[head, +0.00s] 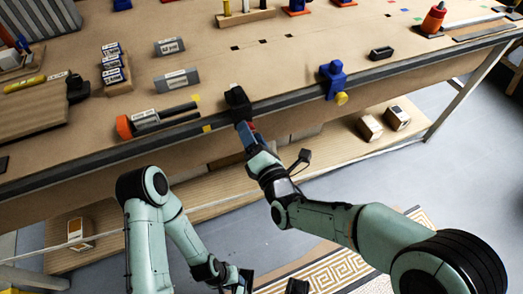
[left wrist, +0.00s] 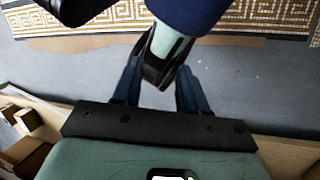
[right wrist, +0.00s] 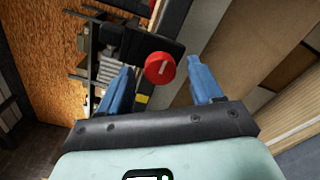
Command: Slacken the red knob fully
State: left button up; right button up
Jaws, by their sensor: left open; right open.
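The red knob (right wrist: 160,68) is a round disc with a white line mark on its face, on a black block fixed at the bench edge. The black block (head: 238,98) shows in the head view, where the knob is mostly hidden by my right gripper (head: 246,132). In the right wrist view my right gripper (right wrist: 161,78) is open, its blue fingers either side of the knob; I see no contact. My left gripper (left wrist: 158,70) is open and empty, low over the floor away from the bench.
A blue clamp (head: 334,78) with a yellow knob sits on the bench edge to the right. Grey labelled blocks (head: 176,80) stand further back. A lower shelf (head: 340,142) holds small boxes.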

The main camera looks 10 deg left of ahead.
pick_arm(q)
jog(key=w+a+f+t+y+b, duration=0.1)
jog(key=w+a+f+t+b, duration=0.2)
jog(key=w+f+b, duration=0.3)
jog(key=w+a+f, duration=0.1)
jog(key=w, duration=0.2)
jog(key=shift+w+a+f+n+b, duration=0.15)
jog(key=shift+f+n+b, duration=0.15)
jog(key=shift+b, duration=0.05)
pick_arm(e)
jog(key=v, duration=1.2)
jog(key=shift+s+d, duration=0.25)
jog(key=shift+s, duration=0.05)
jog(key=shift+f, duration=0.1)
